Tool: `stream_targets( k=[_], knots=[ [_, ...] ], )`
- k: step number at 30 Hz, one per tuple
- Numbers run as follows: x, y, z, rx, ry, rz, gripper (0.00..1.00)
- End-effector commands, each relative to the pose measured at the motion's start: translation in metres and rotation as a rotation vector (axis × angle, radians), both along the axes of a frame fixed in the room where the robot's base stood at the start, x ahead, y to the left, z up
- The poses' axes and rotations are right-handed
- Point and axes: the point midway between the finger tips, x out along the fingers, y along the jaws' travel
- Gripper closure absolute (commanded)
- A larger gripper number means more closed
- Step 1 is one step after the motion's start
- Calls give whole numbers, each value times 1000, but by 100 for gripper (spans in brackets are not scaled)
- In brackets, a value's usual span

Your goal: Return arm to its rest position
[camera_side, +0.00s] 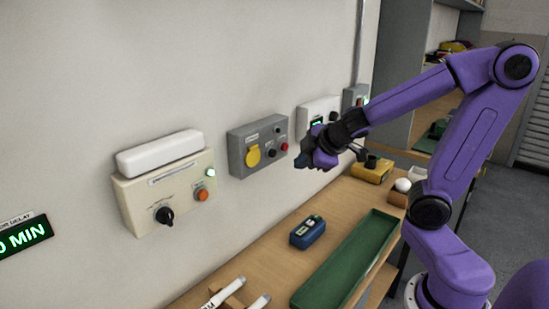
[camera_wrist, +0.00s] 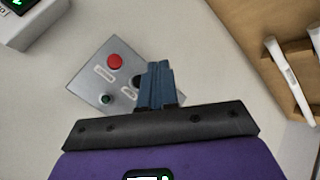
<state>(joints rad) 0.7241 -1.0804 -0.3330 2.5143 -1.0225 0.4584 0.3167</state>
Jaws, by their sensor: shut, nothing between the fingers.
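My purple arm reaches in from the right in the side view, above the bench and close to the wall. My gripper (camera_side: 303,163) is in front of the wall, to the right of the grey wall box (camera_side: 237,155) with the yellow round cover. In the wrist view my gripper (camera_wrist: 157,68) has its blue fingers together with nothing between them.
A cream control box (camera_side: 170,188) hangs on the wall at left. A white box (camera_side: 312,112) is partly behind my wrist. On the wooden bench are a blue meter (camera_side: 307,232), a green tray (camera_side: 350,262), white-handled tools (camera_side: 225,293) and a yellow device (camera_side: 372,172).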

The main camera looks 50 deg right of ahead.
Motion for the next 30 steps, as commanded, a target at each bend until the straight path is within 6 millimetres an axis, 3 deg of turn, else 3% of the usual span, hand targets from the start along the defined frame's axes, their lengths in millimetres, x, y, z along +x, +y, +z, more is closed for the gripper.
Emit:
stream_targets(
  k=[5,8,14,18,24,30],
  knots=[
    [-9,11,-6,17,37,9,100],
    [-26,28,-15,44,100,23,100],
    [-80,66,-37,89,296,72,100],
    [-128,88,-50,102,456,120,100],
    [-194,107,-59,101,664,191,100],
    [-227,112,-61,95,766,227,100]
  ],
)
